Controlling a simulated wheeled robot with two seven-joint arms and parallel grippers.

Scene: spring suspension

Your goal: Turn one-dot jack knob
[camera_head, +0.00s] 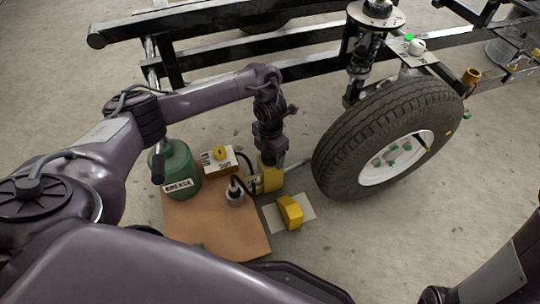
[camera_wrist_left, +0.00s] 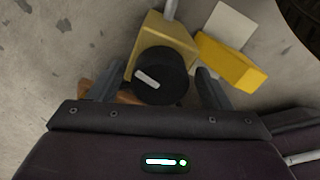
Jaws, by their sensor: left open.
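A yellow jack (camera_head: 271,176) stands on the floor by the right edge of a brown board. In the left wrist view its yellow body (camera_wrist_left: 172,38) carries a round black knob (camera_wrist_left: 165,80) with a white pointer bar. My left gripper (camera_head: 269,150) points down over the jack. In the left wrist view its open fingers (camera_wrist_left: 157,82) stand on either side of the knob, with gaps visible. The gripper hides the knob in the head view. No dot mark can be made out. Only part of my right arm shows at the lower right of the head view; its gripper is out of frame.
The brown board (camera_head: 225,235) holds a green grease can (camera_head: 178,168) and a white box (camera_head: 214,167) with a yellow button. A yellow wedge (camera_head: 289,212) lies on a pale plate right of the jack. A tyre (camera_head: 350,140) and black frame stand right and behind.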

